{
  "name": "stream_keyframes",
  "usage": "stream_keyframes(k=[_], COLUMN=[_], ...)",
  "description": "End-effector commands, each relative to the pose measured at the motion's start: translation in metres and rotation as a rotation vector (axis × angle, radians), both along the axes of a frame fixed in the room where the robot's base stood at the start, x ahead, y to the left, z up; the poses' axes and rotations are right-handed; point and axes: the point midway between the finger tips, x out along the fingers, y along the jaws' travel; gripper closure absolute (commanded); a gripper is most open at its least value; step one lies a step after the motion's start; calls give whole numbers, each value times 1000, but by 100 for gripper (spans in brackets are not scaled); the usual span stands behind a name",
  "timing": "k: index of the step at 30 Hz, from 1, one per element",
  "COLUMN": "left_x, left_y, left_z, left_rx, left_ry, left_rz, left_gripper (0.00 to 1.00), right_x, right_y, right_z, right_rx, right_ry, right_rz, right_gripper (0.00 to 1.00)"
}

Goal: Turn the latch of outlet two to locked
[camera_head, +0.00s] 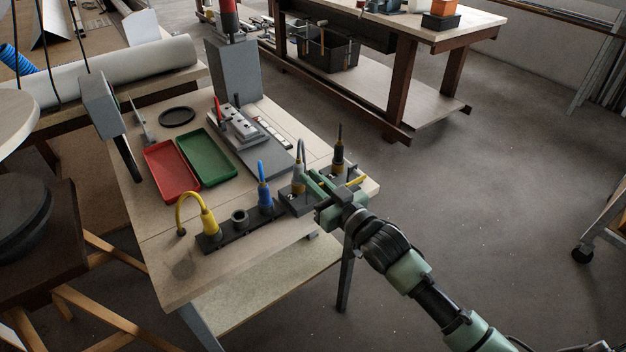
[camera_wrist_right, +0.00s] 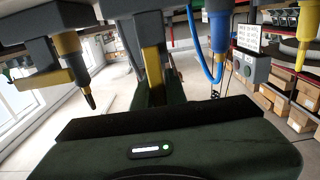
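A dark rail on the near edge of the workbench carries a row of outlets. It holds a yellow plug with a looped cable (camera_head: 208,221), an empty round socket (camera_head: 239,217) and a blue plug (camera_head: 264,193). Beside it a block with a small white label (camera_head: 291,200) carries a grey plug (camera_head: 298,177); I cannot read the label surely. My right gripper (camera_head: 318,183) is at this block, its fingers reaching toward the grey plug. Whether they touch or hold a latch is unclear. In the right wrist view, a yellow upright part (camera_wrist_right: 154,72) stands ahead of the gripper body. My left gripper is out of view.
A red tray (camera_head: 171,171) and a green tray (camera_head: 207,157) lie farther back.

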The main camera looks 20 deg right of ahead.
Motion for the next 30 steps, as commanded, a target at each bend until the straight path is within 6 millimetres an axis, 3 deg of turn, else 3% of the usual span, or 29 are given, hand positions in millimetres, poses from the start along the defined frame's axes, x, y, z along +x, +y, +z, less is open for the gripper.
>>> stream_keyframes(k=[14,30], left_x=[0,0], left_y=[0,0], left_z=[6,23], left_rx=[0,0], left_ry=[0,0], left_rz=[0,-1], left_gripper=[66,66], right_x=[-2,-7], right_y=[4,20], right_z=[0,-6], right_rx=[-87,-532], right_ry=[-31,-190], right_rz=[1,1], right_gripper=[100,100])
